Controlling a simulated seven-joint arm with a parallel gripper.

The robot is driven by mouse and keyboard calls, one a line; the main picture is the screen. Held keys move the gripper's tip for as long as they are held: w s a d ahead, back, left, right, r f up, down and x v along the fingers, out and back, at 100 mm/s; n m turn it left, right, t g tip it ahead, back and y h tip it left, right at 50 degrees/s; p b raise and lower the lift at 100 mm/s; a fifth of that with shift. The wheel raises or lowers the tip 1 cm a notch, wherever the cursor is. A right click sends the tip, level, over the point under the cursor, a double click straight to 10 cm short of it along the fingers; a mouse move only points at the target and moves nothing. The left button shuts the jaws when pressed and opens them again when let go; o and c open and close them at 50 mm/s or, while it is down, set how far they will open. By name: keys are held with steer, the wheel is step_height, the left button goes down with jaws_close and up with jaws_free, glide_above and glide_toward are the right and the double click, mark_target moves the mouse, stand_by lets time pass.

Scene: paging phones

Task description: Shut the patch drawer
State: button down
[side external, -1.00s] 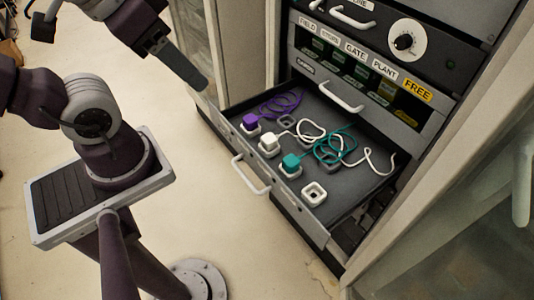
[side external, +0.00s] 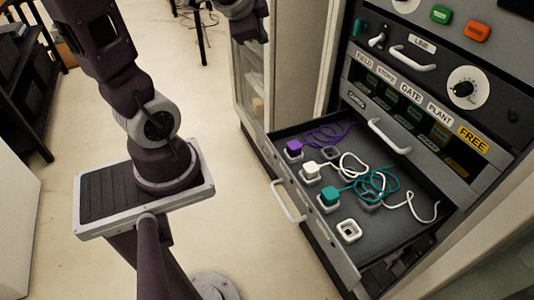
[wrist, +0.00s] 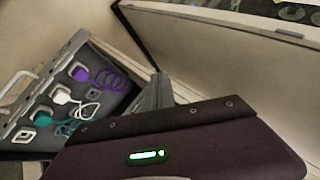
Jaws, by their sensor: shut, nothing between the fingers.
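The patch drawer (side external: 341,254) is pulled out of the cabinet in the side external view, with a white bar handle (side external: 288,202) on its front. Purple (side external: 295,147), white (side external: 311,170) and teal (side external: 329,197) plugs with coiled cords lie in it. The drawer (wrist: 112,88) also shows tilted at the left of the wrist view. In the side external view only part of my wrist shows at the top edge; the fingertips are hidden or out of frame.
Above the drawer is a panel with labels FIELD, STORE, GATE, PLANT and FREE (side external: 472,139), a second handle (side external: 389,136) and a dial (side external: 467,88). A tall cabinet door (side external: 283,70) stands left of the drawer. The floor (side external: 225,160) before the drawer is clear.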

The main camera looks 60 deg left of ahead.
steer(key=s+a+f+m+h, duration=0.1)
steer(key=a+f+m+h, duration=0.1)
steer(key=a+f+m, duration=0.65)
steer(key=s+d+f+m+g+h, duration=0.1)
steer(key=s+d+f+m+h, duration=0.1)
steer(key=s+d+f+h, duration=0.3)
steer(key=s+d+f+m+h, duration=0.2)
steer(key=s+f+h, duration=0.2)
steer(key=s+f, duration=0.3)
glide_toward(262, 150)
step_height(262, 150, down, 3)
steer(key=s+d, duration=0.2)
steer(key=shift+w+d+f, duration=0.1)
steer(key=shift+w+f, duration=0.05)
steer(key=shift+w, duration=0.9)
steer(key=shift+w+f, duration=0.1)
steer(key=shift+w, duration=0.95)
